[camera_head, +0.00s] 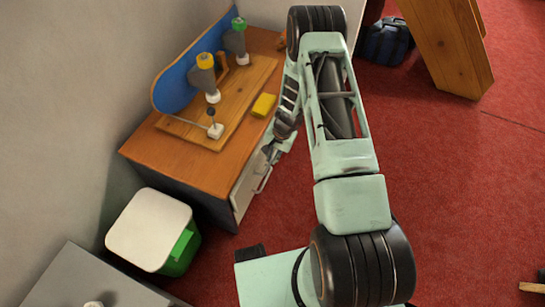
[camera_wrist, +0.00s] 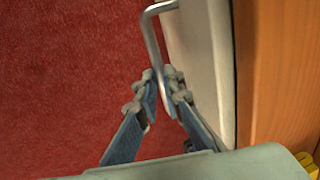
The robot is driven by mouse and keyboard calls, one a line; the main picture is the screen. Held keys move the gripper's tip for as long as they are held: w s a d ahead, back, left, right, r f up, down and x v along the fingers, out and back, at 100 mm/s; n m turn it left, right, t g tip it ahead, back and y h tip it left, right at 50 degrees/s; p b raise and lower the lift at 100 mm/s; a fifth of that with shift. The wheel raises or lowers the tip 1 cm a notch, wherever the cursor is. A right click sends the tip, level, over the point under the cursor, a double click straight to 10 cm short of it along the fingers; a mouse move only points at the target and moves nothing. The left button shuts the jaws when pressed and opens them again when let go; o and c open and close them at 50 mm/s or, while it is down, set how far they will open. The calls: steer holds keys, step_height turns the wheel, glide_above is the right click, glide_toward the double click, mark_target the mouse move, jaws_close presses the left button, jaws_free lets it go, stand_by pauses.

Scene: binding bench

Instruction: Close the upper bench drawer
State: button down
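The bench (camera_head: 185,165) has an orange-brown wooden top, and its edge (camera_wrist: 280,70) shows at the right of the wrist view. A pale drawer front (camera_head: 245,190) is on its right side; the wrist view shows it close up (camera_wrist: 200,60) beside the wood. I cannot tell how far the drawer stands out. Its metal bar handle (camera_head: 264,178) also shows in the wrist view (camera_wrist: 151,32). My gripper (camera_wrist: 161,84) has its fingertips close together on both sides of the handle bar and looks shut on it. In the head view my arm partly hides the drawer.
On the bench are a wooden board (camera_head: 235,105), grey tools with yellow (camera_head: 205,75) and green (camera_head: 237,38) caps, a blue panel (camera_head: 185,75) and a yellow block (camera_head: 263,105). A white-lidded green bin (camera_head: 150,230) stands before the bench.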

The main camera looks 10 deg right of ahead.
stand_by(0.3)
steer(key=shift+w+a+b, duration=0.15)
steer(key=shift+w+a, duration=0.3)
steer(key=shift+a, duration=0.15)
steer(key=shift+w+a+b, duration=0.15)
steer(key=shift+w+a, duration=0.25)
steer(key=shift+a, duration=0.2)
steer(key=c, duration=2.1)
jaws_free()
steer(key=shift+o, duration=0.3)
step_height(320, 180, up, 12)
steer(key=s+d, duration=0.1)
steer(key=d, duration=0.1)
steer(key=shift+s, duration=0.2)
